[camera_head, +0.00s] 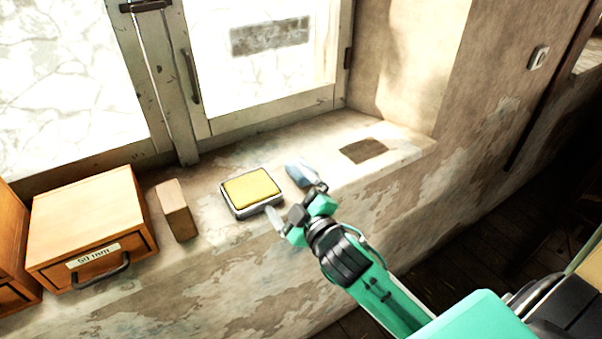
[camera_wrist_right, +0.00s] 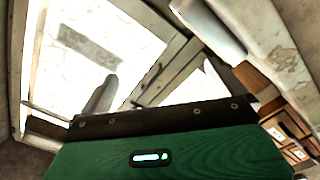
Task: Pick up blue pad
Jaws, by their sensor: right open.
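A small blue piece (camera_head: 294,176), which looks like the blue pad, lies on the stone window sill, right of a tin with a yellow pad (camera_head: 252,187). It is partly hidden by a finger of my right gripper (camera_head: 290,194). That gripper is open, with one finger beside the tin's right end and the other at the blue piece. I cannot tell whether that finger touches it. In the right wrist view both grey fingers stand wide apart (camera_wrist_right: 155,60), with no blue piece visible. My left gripper is out of view.
A wooden block (camera_head: 176,210) and a wooden drawer box (camera_head: 88,228) labelled 50 mm stand left of the tin. A flat brown patch (camera_head: 363,151) is on the sill at the right. The window (camera_head: 262,50) closes off the back. The sill's front edge drops away.

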